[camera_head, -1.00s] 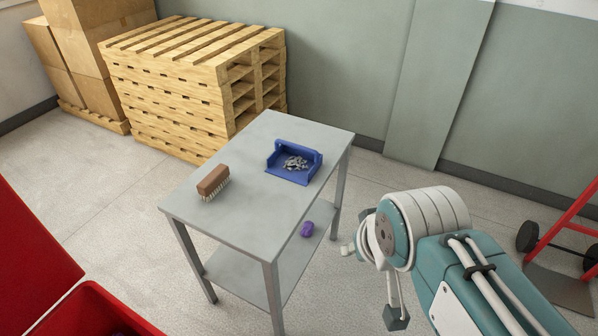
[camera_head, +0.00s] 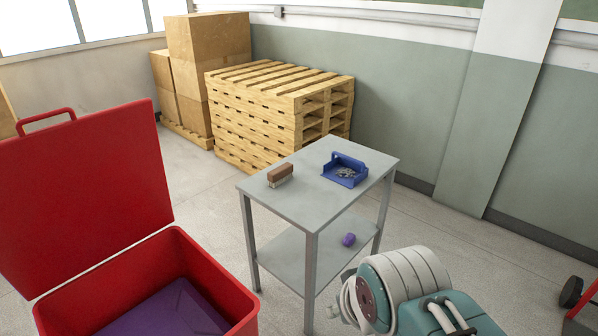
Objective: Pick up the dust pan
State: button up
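The blue dust pan (camera_head: 345,171) lies on the right part of the grey table top (camera_head: 309,205). A small heap of grey scraps (camera_head: 346,173) lies in it. A brush with a brown wooden back (camera_head: 280,174) and pale bristles stands on the table to the left of the pan. My arm shows at the lower right, in front of and below the table and apart from the pan. My gripper's fingers cannot be made out.
A purple object (camera_head: 348,240) sits on the table's lower shelf (camera_head: 290,258). An open red bin (camera_head: 215,270) with purple inside and a raised lid (camera_head: 85,195) stands at the left front. Stacked pallets (camera_head: 270,110) and cardboard boxes (camera_head: 210,60) stand behind.

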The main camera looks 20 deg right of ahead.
aim_at(346, 171)
jog(key=i+l+u, duration=0.4)
jog(key=l, duration=0.25)
jog(key=i+l+u, duration=0.2)
jog(key=l, duration=0.15)
jog(key=i+l, duration=0.15)
jog(key=l, duration=0.25)
jog(key=i+l, duration=0.15)
jog(key=l, duration=0.2)
jog(key=i+l, duration=0.1)
jog(key=l, duration=0.3)
jog(key=i+l, duration=0.15)
jog(key=l, duration=0.25)
jog(key=i+l, duration=0.15)
jog(key=l, duration=0.25)
jog(key=i+l, duration=0.15)
jog(key=l, duration=0.2)
jog(key=i+l, duration=0.1)
jog(key=l, duration=0.3)
jog(key=i+l, duration=0.15)
jog(key=l, duration=0.25)
